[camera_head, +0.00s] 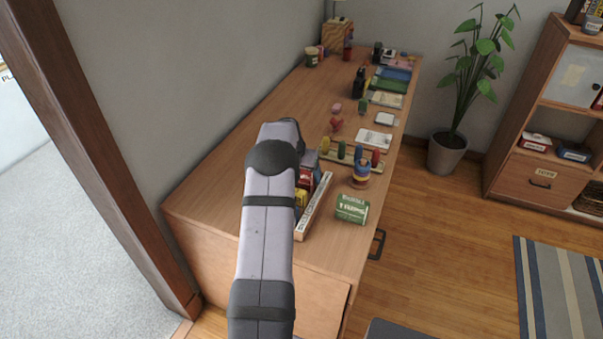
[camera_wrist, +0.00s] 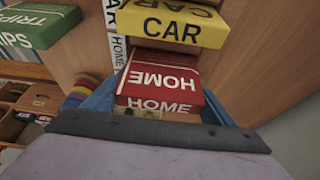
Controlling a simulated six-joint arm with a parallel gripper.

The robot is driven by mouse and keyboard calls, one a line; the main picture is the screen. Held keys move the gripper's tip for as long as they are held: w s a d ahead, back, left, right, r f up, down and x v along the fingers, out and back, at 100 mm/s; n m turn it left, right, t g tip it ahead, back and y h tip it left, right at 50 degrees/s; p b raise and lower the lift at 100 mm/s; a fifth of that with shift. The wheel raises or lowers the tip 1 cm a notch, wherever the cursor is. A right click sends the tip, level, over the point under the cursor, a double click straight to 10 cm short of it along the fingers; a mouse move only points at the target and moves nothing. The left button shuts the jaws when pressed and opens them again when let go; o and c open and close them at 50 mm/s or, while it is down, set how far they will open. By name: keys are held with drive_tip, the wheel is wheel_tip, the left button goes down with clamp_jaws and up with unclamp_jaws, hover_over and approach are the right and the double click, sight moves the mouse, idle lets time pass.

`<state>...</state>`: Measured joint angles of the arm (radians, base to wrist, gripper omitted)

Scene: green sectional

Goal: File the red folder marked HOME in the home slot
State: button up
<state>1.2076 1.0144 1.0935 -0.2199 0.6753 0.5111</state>
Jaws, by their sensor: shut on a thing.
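The red folder marked HOME (camera_wrist: 162,82) is in the middle of the wrist view, with blue parts of my gripper (camera_wrist: 158,98) at both sides. My gripper is shut on it. The folder also shows in the head view (camera_head: 305,178), just right of my arm. A white-fronted rack (camera_head: 314,207) stands on the desk. Its white HOME label (camera_wrist: 118,50) is beside the red folder in the wrist view. I cannot tell whether the folder's lower edge is inside the slot or touches its floor. My fingertips are hidden behind my arm in the head view.
A yellow CAR folder (camera_wrist: 172,24) stands in the rack near the red one. A green TRIPS folder (camera_head: 352,208) lies outside the rack, near the desk's front edge. A striped cup (camera_head: 361,175) and coloured pegs (camera_head: 342,151) are close by. The wall borders the desk's left side.

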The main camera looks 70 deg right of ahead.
drive_tip(key=shift+f+b, duration=0.4)
drive_tip(key=shift+f, duration=0.25)
